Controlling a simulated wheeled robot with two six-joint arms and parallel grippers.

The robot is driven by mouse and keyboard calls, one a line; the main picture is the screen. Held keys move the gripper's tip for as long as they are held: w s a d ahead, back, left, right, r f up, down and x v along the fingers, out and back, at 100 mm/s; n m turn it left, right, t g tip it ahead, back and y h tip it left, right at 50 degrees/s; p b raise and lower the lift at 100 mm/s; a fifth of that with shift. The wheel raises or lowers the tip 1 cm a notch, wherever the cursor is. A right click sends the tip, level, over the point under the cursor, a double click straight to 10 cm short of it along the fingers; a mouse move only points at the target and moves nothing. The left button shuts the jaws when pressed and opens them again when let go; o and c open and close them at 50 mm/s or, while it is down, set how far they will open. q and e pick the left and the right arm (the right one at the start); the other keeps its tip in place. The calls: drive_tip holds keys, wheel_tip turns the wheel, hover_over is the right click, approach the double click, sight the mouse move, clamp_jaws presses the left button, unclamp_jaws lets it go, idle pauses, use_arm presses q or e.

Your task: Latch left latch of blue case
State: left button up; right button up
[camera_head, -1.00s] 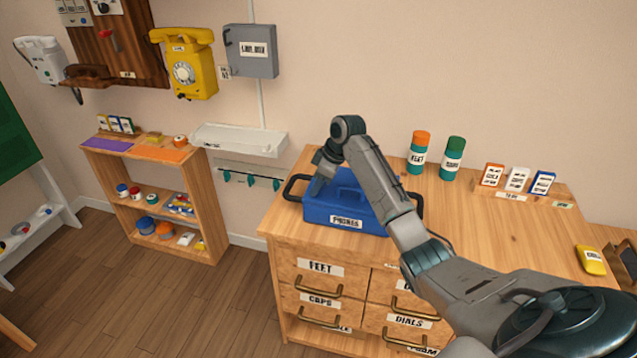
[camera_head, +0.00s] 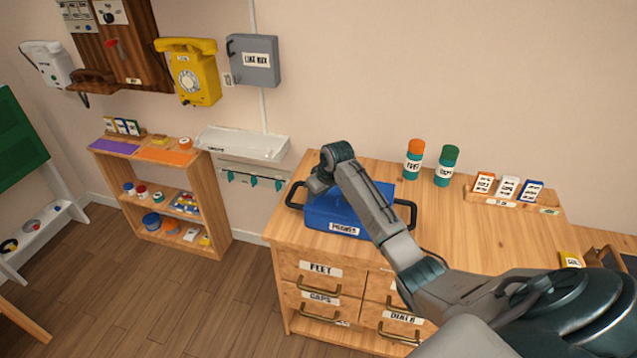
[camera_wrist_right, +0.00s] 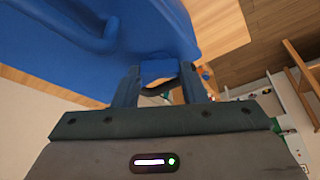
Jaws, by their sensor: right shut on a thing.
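The blue case (camera_head: 335,218) sits closed on the wooden drawer cabinet top, with a label on its front and a black handle at each end. My right gripper (camera_head: 318,184) is at the case's left end, pointing down. In the right wrist view the blue case (camera_wrist_right: 55,50) fills the upper left. There my right gripper (camera_wrist_right: 160,72) is shut on a small blue piece, the left latch (camera_wrist_right: 158,69), at the edge of the case. A dark handle curves just behind the fingers. My left gripper is not in view.
The drawer cabinet (camera_head: 480,230) has bare wood right of the case. An orange-capped bottle (camera_head: 413,160) and a green-capped bottle (camera_head: 447,166) stand at the back, beside small boxes in a holder (camera_head: 508,188). A low shelf (camera_head: 165,205) stands to the left.

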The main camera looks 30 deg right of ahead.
drive_tip(key=m+p, duration=0.2)
drive_tip(key=m+h+p, duration=0.2)
drive_tip(key=m+p, duration=0.1)
drive_tip(key=shift+a+r+m+p, duration=0.2)
drive_tip(key=shift+r+m+p, duration=0.05)
drive_tip(key=shift+m+p, duration=0.05)
drive_tip(key=shift+w+f+m+g+h+p, duration=0.1)
drive_tip(key=shift+m+g+h+p, duration=0.35)
drive_tip(key=shift+m+p, duration=0.55)
drive_tip(key=shift+f+m+g+h+p, duration=0.1)
drive_tip(key=shift+m+g+h+p, duration=0.3)
drive_tip(key=shift+m, duration=1.3)
drive_tip(key=o, duration=1)
